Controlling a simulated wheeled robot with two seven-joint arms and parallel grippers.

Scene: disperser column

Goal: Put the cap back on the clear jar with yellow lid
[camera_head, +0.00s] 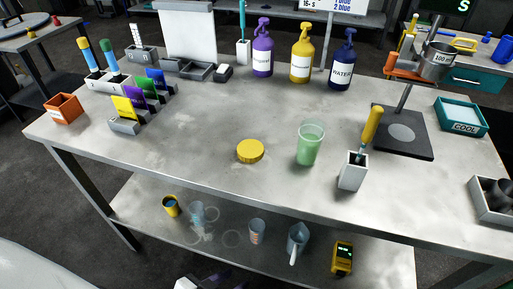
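The clear jar (309,148), with green contents, stands upright and uncapped near the middle of the table (205,140). The round yellow lid (250,151) lies flat on the table to the left of the jar, apart from it. My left gripper (207,282) only just shows at the bottom edge, low in front of the table and far from both lid and jar. Its fingers are too cut off to tell whether they are open. My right gripper is not in view.
A white holder (351,172) with a yellow-handled tool stands right of the jar. A black stand (403,135) is behind it. Purple, yellow and blue bottles (301,55) line the back. The table around the lid is clear. A lower shelf (150,205) holds cups.

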